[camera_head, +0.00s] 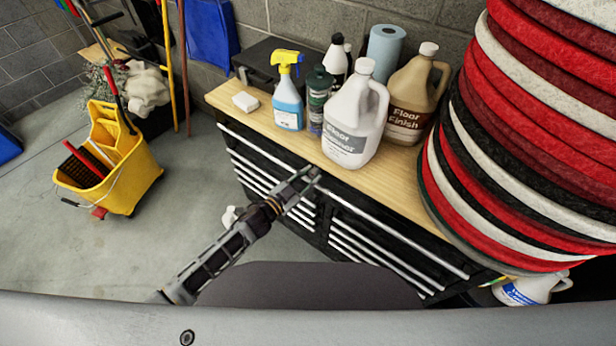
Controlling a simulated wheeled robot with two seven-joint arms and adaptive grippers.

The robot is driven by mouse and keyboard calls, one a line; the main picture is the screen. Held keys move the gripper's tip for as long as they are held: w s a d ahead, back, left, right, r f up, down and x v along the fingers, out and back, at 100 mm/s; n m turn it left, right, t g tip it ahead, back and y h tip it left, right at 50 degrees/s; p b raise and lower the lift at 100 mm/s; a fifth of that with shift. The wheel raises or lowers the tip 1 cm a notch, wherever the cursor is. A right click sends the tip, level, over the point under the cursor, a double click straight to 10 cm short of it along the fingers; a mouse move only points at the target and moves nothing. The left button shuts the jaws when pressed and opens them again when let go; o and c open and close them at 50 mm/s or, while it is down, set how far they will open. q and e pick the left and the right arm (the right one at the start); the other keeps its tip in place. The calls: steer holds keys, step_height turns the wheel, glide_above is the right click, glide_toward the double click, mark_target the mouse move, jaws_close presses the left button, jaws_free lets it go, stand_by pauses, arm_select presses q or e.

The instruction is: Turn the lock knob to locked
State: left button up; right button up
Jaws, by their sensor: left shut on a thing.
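The black tool cabinet (322,222) with silver drawer handles stands in the middle, under a wooden top. My left gripper (308,179) reaches up from the lower left to the cabinet's upper front, just below the edge of the wooden top. Its fingers are closed on the small lock knob there, between the left and right drawer columns. The fingers hide nearly all of the knob, so its turned position cannot be made out. My right gripper is not in view.
On the wooden top (400,185) stand a white jug (352,115), a tan jug (412,95), a blue spray bottle (287,100) and other bottles. A tall stack of pads (530,130) crowds the right. A yellow mop bucket (115,165) stands left on open floor.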

arm_select(q)
steer(key=o, duration=1.1)
steer(key=shift+c, duration=0.2)
steer(key=shift+s, duration=0.1)
steer(key=v, duration=1.2)
